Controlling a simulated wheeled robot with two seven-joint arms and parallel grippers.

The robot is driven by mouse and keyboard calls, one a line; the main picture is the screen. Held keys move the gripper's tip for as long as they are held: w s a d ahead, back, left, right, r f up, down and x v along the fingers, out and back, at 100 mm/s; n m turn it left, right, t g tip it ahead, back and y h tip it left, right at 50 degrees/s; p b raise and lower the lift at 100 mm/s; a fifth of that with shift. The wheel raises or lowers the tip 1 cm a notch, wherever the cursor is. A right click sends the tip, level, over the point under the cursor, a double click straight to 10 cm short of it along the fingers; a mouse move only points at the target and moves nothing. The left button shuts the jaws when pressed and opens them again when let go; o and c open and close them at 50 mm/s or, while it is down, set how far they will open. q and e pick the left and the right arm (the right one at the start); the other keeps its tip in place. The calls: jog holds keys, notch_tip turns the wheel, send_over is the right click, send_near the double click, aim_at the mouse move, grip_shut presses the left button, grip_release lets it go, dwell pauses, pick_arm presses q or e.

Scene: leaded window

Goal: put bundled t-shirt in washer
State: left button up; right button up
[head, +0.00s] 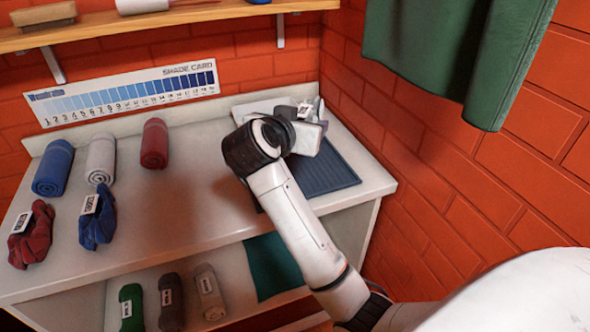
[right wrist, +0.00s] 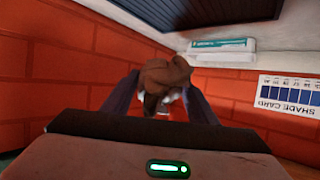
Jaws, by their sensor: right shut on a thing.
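My right gripper (right wrist: 165,98) is shut on a brown bundled t-shirt (right wrist: 166,80), which bulges out between the two fingers in the right wrist view. In the head view the right gripper (head: 306,122) is over the back right of the counter, beside the ribbed mat; the arm and gripper hide much of what is there. A bundled red t-shirt (head: 31,236) and a bundled blue t-shirt (head: 97,219), both with white tags, lie at the counter's left front. No washer can be made out. My left gripper is out of view.
Rolled blue (head: 53,167), white (head: 100,160) and red (head: 154,143) cloths lie on the counter (head: 190,205). A dark ribbed mat (head: 327,172) lies at right. Tagged bundles (head: 171,302) sit on the lower shelf. Green cloth (head: 440,55) hangs at the right brick wall.

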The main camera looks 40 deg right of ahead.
aim_at(307, 166)
jog(key=w+d, duration=0.1)
jog(key=w+d+f, duration=0.1)
jog(key=shift+d+m+g, duration=0.3)
jog(key=shift+d, duration=0.1)
jog(key=f, duration=0.4)
jog(key=shift+w+d+b, duration=0.15)
jog(key=shift+d+b, duration=0.05)
jog(key=shift+b, duration=0.1)
jog(key=shift+h, duration=0.3)
jog(key=shift+f+b, duration=0.3)
jog(key=shift+f, duration=2.65)
jog(key=o, duration=1.1)
jog(key=shift+f, duration=0.15)
jog(key=shift+o, duration=0.2)
